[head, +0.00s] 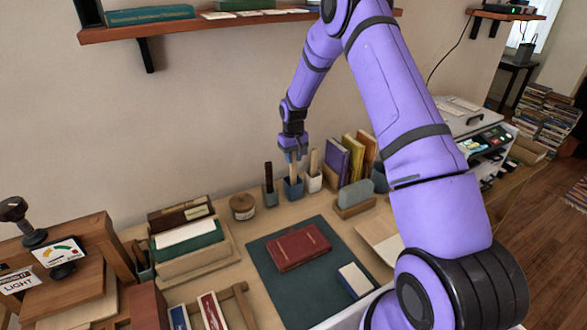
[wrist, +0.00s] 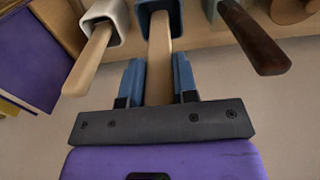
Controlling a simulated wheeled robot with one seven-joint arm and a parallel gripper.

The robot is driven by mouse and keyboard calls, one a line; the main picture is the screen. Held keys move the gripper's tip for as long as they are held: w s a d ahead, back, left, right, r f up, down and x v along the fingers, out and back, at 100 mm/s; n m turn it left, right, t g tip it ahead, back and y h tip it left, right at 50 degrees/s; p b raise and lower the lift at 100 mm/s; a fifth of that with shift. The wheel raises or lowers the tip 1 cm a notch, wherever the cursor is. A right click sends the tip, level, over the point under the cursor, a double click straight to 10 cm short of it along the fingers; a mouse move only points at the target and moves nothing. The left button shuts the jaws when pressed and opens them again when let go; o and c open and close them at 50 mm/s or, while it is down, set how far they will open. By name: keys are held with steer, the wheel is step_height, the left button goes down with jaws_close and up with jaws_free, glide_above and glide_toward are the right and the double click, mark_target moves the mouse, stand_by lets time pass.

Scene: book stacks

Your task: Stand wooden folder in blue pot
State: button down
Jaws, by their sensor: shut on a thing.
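The wooden folder (wrist: 159,62) is a pale flat stick, held upright between the blue fingers of my gripper (wrist: 158,82). In the wrist view its far end is inside the mouth of the blue pot (wrist: 172,14); whether it touches the bottom is hidden. In the head view my gripper (head: 293,150) is above the blue pot (head: 293,189), shut on the folder's upper part, with the folder (head: 293,171) running down into the pot.
A white pot (head: 314,184) with another pale stick stands close on the right. A grey-blue pot (head: 270,197) with a dark-handled tool stands on the left. Upright books (head: 337,160) are farther right. A red book (head: 299,248) lies on the dark mat (head: 268,275) in front.

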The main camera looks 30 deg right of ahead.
mark_target(293, 166)
steer(key=shift+f, duration=2.2)
steer(key=c, duration=0.9)
jaws_free()
step_height(293, 166, up, 12)
steer(key=shift+s+r, duration=0.1)
steer(key=shift+r, duration=0.05)
